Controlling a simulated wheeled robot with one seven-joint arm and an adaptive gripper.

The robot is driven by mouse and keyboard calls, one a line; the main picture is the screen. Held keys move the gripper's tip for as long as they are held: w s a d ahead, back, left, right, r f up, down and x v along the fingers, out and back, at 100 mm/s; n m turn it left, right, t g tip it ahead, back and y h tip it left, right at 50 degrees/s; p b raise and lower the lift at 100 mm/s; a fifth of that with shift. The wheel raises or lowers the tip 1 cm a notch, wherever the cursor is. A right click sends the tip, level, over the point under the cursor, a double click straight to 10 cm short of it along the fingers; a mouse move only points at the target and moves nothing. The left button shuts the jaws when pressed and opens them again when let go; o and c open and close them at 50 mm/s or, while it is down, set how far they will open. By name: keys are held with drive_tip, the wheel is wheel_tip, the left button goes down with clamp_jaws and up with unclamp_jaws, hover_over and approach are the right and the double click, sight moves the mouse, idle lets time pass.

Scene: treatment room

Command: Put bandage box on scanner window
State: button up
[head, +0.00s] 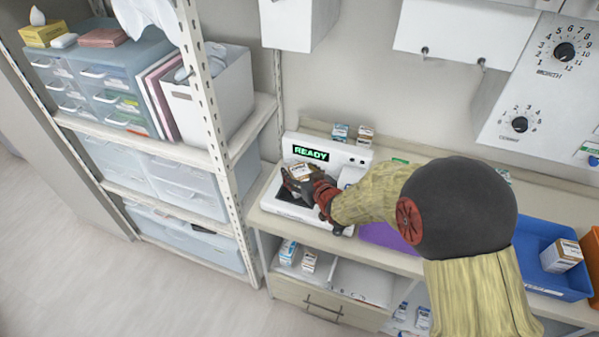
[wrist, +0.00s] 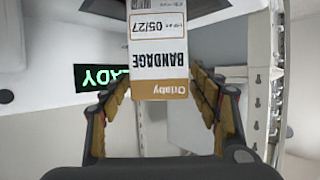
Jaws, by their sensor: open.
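The white and brown bandage box (head: 301,171) is at the scanner, just in front of its display. In the wrist view the bandage box (wrist: 158,55) appears upside down between my fingers, its label reading BANDAGE. My gripper (head: 298,186) is open around the box, with a finger on each side; gaps show beside the box in the wrist view (wrist: 160,88). The white scanner (head: 288,209) has a dark window (head: 287,196), partly hidden by my gripper. I cannot tell whether the box touches the window.
The scanner display (head: 311,154) reads READY in green. Small boxes (head: 341,131) stand behind the scanner. A purple tray (head: 384,236) and a blue tray (head: 533,267) holding a box (head: 561,256) lie to the right. A shelf post (head: 213,130) rises at the left.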

drive_tip(key=s+d+r+m+g+h+p, duration=0.25)
drive_tip(key=s+d+r+h, duration=0.25)
drive_tip(key=s+d+r, duration=1.25)
drive_tip(key=s+d+r+m+g, duration=0.1)
drive_tip(key=s+g, duration=0.1)
drive_tip(key=s, duration=0.8)
drive_tip(key=s+d+r+m+g, duration=0.1)
drive_tip(key=s+r+g, duration=0.1)
drive_tip(key=s, duration=0.8)
drive_tip(key=shift+s+h+b, duration=0.3)
drive_tip(key=shift+m, duration=0.25)
drive_tip(key=shift+f+b, duration=0.5)
drive_tip(key=shift+b, duration=0.1)
